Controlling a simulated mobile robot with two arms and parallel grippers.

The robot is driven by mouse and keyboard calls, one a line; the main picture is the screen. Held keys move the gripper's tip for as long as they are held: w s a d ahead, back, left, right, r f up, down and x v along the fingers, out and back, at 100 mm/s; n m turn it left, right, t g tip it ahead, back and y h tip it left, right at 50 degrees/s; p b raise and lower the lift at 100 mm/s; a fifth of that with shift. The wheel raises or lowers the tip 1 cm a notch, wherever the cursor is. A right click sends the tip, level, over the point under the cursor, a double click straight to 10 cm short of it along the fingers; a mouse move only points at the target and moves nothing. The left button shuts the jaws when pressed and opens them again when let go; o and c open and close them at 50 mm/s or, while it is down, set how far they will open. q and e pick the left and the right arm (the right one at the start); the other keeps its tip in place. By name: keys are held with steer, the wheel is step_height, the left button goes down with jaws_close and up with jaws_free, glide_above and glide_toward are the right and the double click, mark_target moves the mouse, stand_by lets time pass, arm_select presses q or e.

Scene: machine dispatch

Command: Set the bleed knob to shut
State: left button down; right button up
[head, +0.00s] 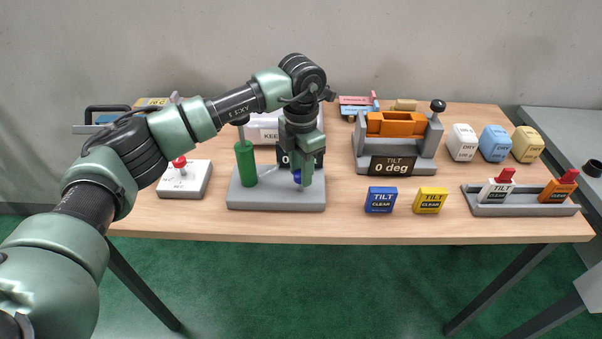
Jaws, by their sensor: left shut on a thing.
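A grey stand (250,197) with an upright green cylinder (245,163) sits on the table left of centre. A small blue knob (297,176) shows low on its right side, mostly hidden by my gripper; it appears to be the bleed knob. My left gripper (300,182) points down over the stand and is shut on this blue knob. A dark display (316,160) behind the gripper is mostly covered, so its full reading is hidden. The knob's setting cannot be read. My right gripper is not in view.
A grey tilt fixture with an orange cradle (396,124) stands to the right. Blue (381,200) and yellow (430,201) tilt blocks lie near the front. A grey rack (522,210) holds two red-topped pieces.

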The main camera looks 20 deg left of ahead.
arm_select(q)
steer(key=m+b, duration=0.2)
steer(key=m, duration=0.1)
steer(key=shift+f+m+b, duration=0.15)
steer(key=shift+m+b, duration=0.15)
steer(key=shift+b, duration=0.05)
steer(key=m+b, duration=0.2)
steer(key=m, duration=0.1)
steer(key=shift+m, duration=0.3)
steer(key=m+b, duration=0.1)
steer(key=m, duration=0.3)
steer(key=shift+m, duration=0.3)
steer(key=shift+r+m+b, duration=0.15)
steer(key=shift+m+b, duration=0.15)
steer(key=shift+m, duration=0.7)
steer(key=shift+r+m+b, duration=0.1)
steer(key=shift+m+b, duration=0.2)
steer(key=shift+m, duration=0.7)
steer(key=c, duration=1)
jaws_free()
